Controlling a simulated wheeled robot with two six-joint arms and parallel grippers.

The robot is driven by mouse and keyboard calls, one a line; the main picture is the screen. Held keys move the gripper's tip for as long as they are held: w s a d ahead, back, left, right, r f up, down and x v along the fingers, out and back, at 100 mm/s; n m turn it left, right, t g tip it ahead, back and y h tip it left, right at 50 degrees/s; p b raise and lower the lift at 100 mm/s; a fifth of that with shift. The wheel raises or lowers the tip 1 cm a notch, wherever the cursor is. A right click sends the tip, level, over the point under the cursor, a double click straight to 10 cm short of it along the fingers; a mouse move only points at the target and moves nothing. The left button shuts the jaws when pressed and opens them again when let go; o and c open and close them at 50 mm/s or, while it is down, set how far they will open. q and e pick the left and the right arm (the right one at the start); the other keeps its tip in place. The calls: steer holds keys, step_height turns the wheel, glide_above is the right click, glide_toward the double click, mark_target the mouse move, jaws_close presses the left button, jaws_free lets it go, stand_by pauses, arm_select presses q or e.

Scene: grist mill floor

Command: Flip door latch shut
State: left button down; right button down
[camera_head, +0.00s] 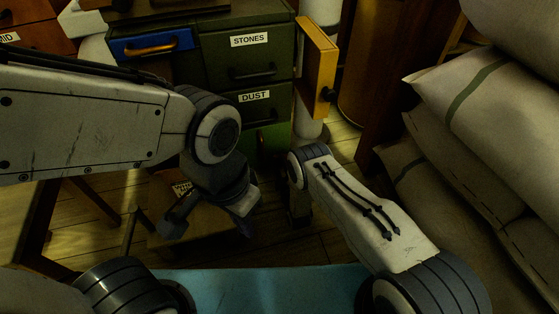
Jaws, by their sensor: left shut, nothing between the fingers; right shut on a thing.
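A dark green cabinet (221,67) stands at the top centre, with drawers labelled STONES and DUST. A yellow door-like panel (317,68) stands out from its right side, with a small dark fitting (328,96) on its edge. I cannot tell whether that fitting is the latch. My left gripper (207,225) is shut and empty, low in front of the cabinet and apart from the yellow panel. My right gripper (298,207) is largely hidden below its wrist, in front of the cabinet's lower right. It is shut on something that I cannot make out.
A blue drawer (150,44) with a brass handle is at the cabinet's upper left. Pale sacks (490,105) are piled along the right. A brown wooden post (373,85) stands behind them. A wooden box (185,238) is on the plank floor beneath my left gripper.

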steer(key=shift+s+a+f+n, duration=0.15)
steer(key=shift+f+n, duration=0.4)
steer(key=shift+n, duration=0.1)
steer(key=shift+s+a+f+n, duration=0.1)
steer(key=shift+f+n, duration=0.45)
steer(key=shift+n, duration=0.1)
steer(key=c, duration=0.5)
jaws_free()
steer(key=shift+w+r, duration=0.1)
steer(key=shift+w, duration=0.05)
steer(key=shift+d, duration=0.1)
steer(key=shift+r, duration=0.1)
steer(key=p+v, duration=0.5)
steer(key=v, duration=0.4)
steer(key=shift+s+d, duration=0.1)
steer(key=shift+s, duration=0.3)
steer(key=shift+s+p, duration=0.3)
steer(key=shift+s, duration=0.05)
